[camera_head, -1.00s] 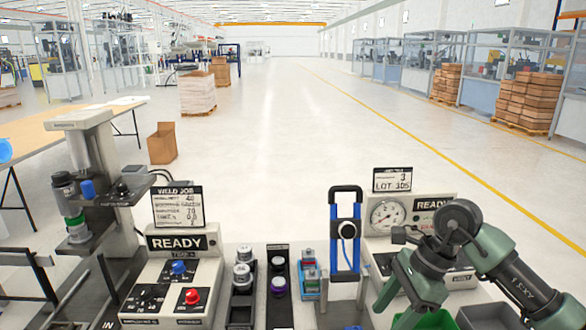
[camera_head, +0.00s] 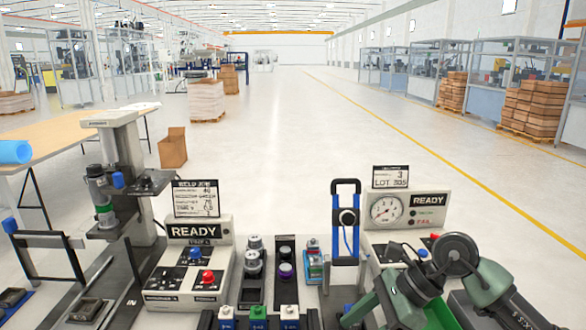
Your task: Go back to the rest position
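My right arm comes in from the lower right, dark green with a black round joint. It folds down to the left toward the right gripper (camera_head: 382,298), low in front of the right gauge station (camera_head: 397,212). The fingertips are not clear, so I cannot tell whether they are open or shut or hold anything. My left arm and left gripper are not in view.
A weld station with a READY sign (camera_head: 193,232) and red and blue buttons stands left of centre. A column press (camera_head: 125,170) stands at the left. A blue-framed stand (camera_head: 346,225) is near the middle. Open floor (camera_head: 290,130) lies beyond.

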